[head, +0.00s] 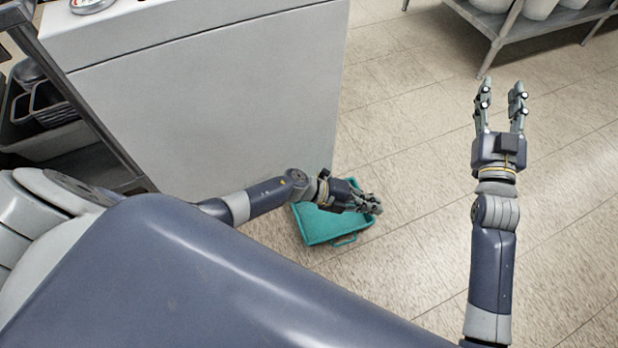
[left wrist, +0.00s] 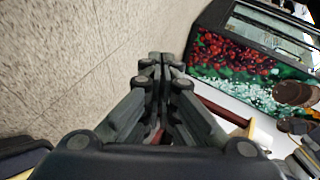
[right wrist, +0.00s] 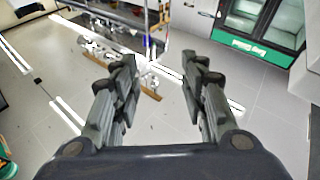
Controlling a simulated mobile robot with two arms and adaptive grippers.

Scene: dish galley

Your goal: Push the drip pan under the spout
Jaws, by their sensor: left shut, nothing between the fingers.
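The drip pan is a teal, shallow tray (head: 318,227) on the tiled floor, beside the base of the grey cabinet, with a handle loop at its near edge. My left gripper (head: 374,206) is over the pan's right side in the head view, and its arm hides part of the pan. Its fingers are together and empty in the left wrist view (left wrist: 161,62). Whether it touches the pan I cannot tell. My right gripper (head: 501,92) is open and empty above the floor at the right; it also shows in the right wrist view (right wrist: 158,75). I cannot make out the spout.
The grey cabinet (head: 215,100) stands behind the pan. A rack with dark bins (head: 50,105) is at the left. A metal shelf with white containers (head: 525,22) stands at the top right. The floor (head: 405,130) between cabinet and shelf is clear.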

